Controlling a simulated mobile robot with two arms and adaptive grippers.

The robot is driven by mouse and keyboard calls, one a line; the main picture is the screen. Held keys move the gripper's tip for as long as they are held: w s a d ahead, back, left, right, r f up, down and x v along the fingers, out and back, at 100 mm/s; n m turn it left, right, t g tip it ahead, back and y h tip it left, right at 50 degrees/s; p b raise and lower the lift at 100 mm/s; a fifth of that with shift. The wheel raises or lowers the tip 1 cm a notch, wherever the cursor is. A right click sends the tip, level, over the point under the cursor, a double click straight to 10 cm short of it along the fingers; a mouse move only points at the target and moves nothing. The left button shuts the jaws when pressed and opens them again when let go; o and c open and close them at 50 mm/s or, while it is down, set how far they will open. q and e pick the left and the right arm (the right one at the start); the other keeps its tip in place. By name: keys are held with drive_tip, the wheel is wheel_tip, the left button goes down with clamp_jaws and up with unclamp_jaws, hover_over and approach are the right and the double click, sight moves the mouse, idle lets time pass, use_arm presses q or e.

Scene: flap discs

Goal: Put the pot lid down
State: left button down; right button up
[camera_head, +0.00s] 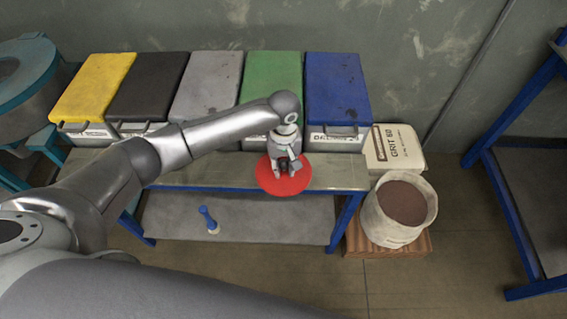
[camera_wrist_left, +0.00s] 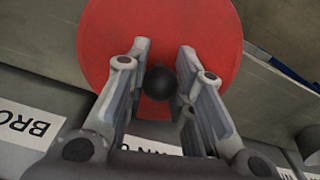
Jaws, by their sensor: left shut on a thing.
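The pot lid (camera_head: 268,184) is a round red disc with a dark knob, over the front part of the bench top (camera_head: 215,176) towards its right end. My left gripper (camera_head: 284,168) points down at the lid's middle and is shut on the knob. In the left wrist view the red lid (camera_wrist_left: 205,30) fills the upper middle, and its round black knob (camera_wrist_left: 158,83) sits between the fingers of my left gripper (camera_wrist_left: 163,85). I cannot tell whether the lid touches the bench or hangs just above it. My right gripper is not in view.
Several bins with coloured lids, such as the green one (camera_head: 272,80) and the blue one (camera_head: 337,85), line the back of the bench. A sack of brown grit (camera_head: 400,208) stands right of it.

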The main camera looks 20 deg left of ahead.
sight(284, 162)
use_arm(q)
drive_tip(key=shift+s+f, duration=0.3)
drive_tip(key=shift+f, duration=0.15)
drive_tip(key=c, duration=1.2)
unclamp_jaws()
drive_tip(key=shift+s+f, duration=0.15)
drive_tip(key=shift+f, duration=0.05)
drive_tip(key=shift+c, duration=0.2)
drive_tip(key=shift+r, duration=0.25)
wheel_tip(284, 162, up, 13)
drive_tip(key=shift+w, duration=0.4)
